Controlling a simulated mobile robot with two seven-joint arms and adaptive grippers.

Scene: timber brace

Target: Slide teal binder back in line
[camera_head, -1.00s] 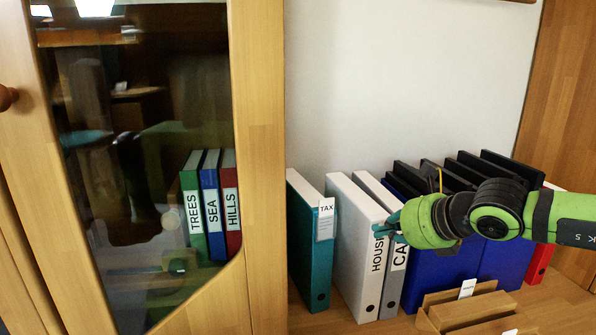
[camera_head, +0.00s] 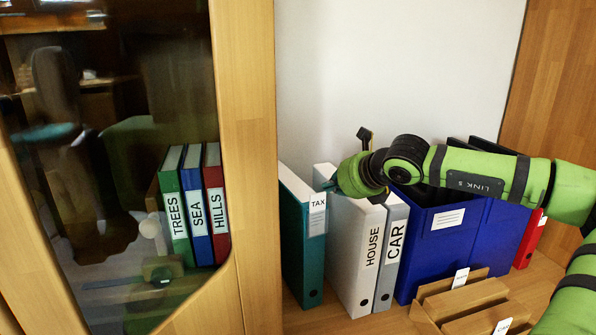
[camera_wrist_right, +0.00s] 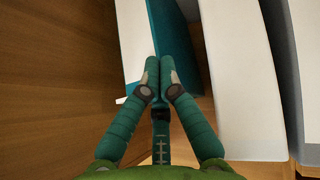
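The teal binder (camera_head: 305,240) with a TAX label stands upright on the shelf, just right of the cabinet's wooden post. In the right wrist view its pale top and teal cover (camera_wrist_right: 169,28) lie beyond my fingertips. My right gripper (camera_head: 326,184) is at the upper front of the teal binder, above the white HOUSE binder's front corner. In the right wrist view its two fingers (camera_wrist_right: 160,65) are together, with nothing visible between them. I cannot tell whether the fingertips touch the teal binder. My left gripper is not in view.
The white HOUSE binder (camera_head: 357,255) and grey CAR binder (camera_head: 391,255) stand close on the right, then blue file boxes (camera_head: 437,245) and a red binder (camera_head: 530,240). A wooden tray (camera_head: 430,313) sits in front. A glass-doored cabinet (camera_head: 250,200) borders the left.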

